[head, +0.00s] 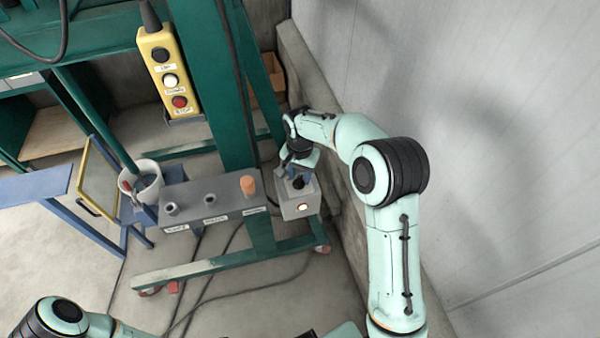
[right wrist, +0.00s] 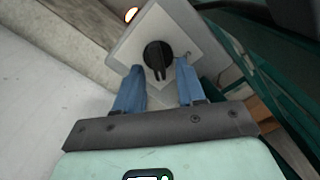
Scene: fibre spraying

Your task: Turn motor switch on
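The motor switch is a black rotary knob (right wrist: 158,58) on a light plate of a grey box (head: 300,204). In the head view the knob (head: 298,183) shows on top of the box, with a lit lamp on the front. My right gripper (head: 290,160) is just above and behind the knob. In the right wrist view its two blue fingers (right wrist: 160,80) are apart, with a gap between them. The fingertips lie at either side of the knob's lower end; I cannot tell whether they touch it. My left gripper is not in view; only part of my left arm shows at lower left.
A grey control box (head: 212,201) with several knobs, one orange, stands left of the switch box. A yellow pendant (head: 168,75) with buttons hangs above. Green frame posts stand behind. A concrete wall ledge (head: 318,110) runs close along the right. Cables lie on the floor.

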